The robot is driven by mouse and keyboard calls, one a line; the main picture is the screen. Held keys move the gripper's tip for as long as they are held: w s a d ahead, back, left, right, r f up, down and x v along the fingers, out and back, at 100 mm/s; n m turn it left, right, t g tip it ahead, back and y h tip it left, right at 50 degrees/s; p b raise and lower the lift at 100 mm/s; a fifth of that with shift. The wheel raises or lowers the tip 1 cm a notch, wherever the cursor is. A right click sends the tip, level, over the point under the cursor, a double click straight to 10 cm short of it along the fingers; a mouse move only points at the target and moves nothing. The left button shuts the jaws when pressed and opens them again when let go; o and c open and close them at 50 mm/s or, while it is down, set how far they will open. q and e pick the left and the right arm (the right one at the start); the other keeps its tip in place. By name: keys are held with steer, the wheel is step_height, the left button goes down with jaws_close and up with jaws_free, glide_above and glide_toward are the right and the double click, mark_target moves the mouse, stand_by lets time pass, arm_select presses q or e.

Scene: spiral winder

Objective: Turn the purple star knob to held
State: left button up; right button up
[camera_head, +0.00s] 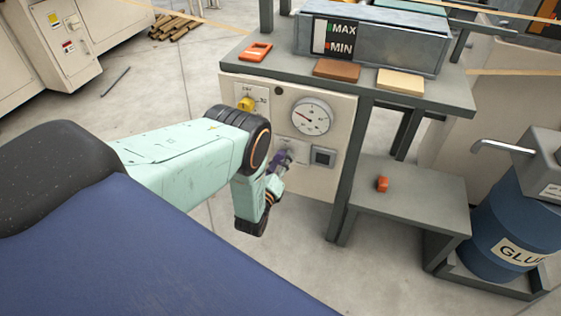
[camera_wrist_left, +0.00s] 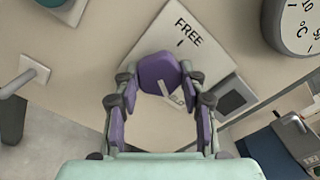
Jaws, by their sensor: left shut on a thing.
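The purple star knob (camera_wrist_left: 158,70) sits on a pale plate (camera_wrist_left: 200,50) on the machine's front panel. The plate reads FREE at one corner, with a short tick beneath; a second, partly hidden label ending in "LD" lies below the knob. A pale bar shows at the knob's lower edge, near that second label. My left gripper (camera_wrist_left: 160,80) is shut on the knob, with a finger at either side of it. In the head view the left gripper (camera_head: 277,165) reaches the knob (camera_head: 283,157), which it partly hides. My right gripper is out of view.
A round gauge (camera_head: 311,117) and a small square grey-framed unit (camera_head: 323,156) are close to the right of my gripper. A yellow knob (camera_head: 246,104) is above on the same panel. A low grey bench (camera_head: 415,195) and a blue glue drum (camera_head: 520,220) stand right.

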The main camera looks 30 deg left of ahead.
arm_select(q)
steer(key=shift+s+f, duration=0.1)
steer(key=o, duration=1.2)
steer(key=shift+c, duration=0.2)
steer(key=v, duration=1.2)
